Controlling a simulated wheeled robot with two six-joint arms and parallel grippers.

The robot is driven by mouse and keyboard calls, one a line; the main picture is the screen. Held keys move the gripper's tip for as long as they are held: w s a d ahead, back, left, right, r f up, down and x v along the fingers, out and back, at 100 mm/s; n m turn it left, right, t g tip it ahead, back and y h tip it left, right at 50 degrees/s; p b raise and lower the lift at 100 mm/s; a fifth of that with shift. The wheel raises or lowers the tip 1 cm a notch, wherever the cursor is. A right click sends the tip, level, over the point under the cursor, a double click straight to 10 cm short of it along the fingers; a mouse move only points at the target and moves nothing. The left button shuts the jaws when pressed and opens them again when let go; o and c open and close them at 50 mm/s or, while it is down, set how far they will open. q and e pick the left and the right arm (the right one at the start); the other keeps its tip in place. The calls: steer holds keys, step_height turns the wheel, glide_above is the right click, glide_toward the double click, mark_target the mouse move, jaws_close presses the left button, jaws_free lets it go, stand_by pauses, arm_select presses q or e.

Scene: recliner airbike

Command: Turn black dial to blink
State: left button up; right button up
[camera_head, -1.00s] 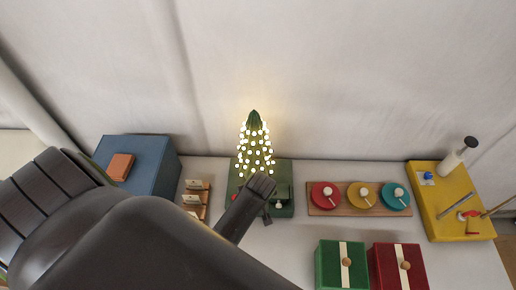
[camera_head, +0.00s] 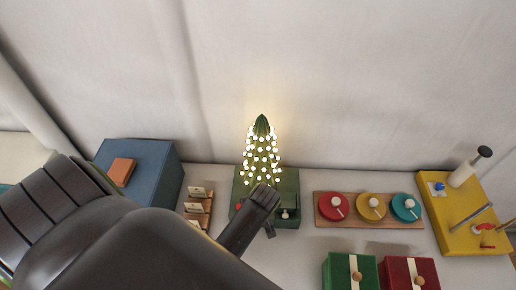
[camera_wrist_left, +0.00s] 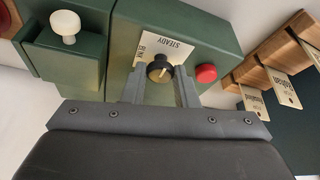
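The black dial (camera_wrist_left: 159,70) has a pale pointer line and sits on the green base (camera_head: 286,182) of the lit Christmas tree (camera_head: 261,150). In the head view my left gripper (camera_head: 267,197) is at the front of the base and hides the dial. My right gripper is not in view.
A red button (camera_wrist_left: 206,74) is right of the dial in the wrist view, and a white knob (camera_wrist_left: 65,25) is to the left. Wooden card steps (camera_head: 197,207), a blue box (camera_head: 150,165), a board with coloured discs (camera_head: 370,207), gift boxes (camera_head: 350,272) and a yellow board (camera_head: 450,225) stand around.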

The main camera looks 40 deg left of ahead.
arm_select(q)
steer(key=c, duration=0.3)
steer(key=n+p, duration=0.1)
steer(key=n, duration=0.1)
steer(key=shift+w+n+g+y, duration=0.1)
steer(key=shift+n+g+y, duration=0.3)
steer(key=n+g, duration=0.1)
steer(key=n, duration=0.2)
steer(key=shift+w+n+y, duration=0.1)
steer(key=shift+n+y, duration=0.2)
steer(key=n+g, duration=0.2)
steer(key=n, duration=0.2)
steer(key=shift+w, duration=0.15)
steer(key=shift+n+g, duration=0.7)
steer(key=shift+n, duration=1.5)
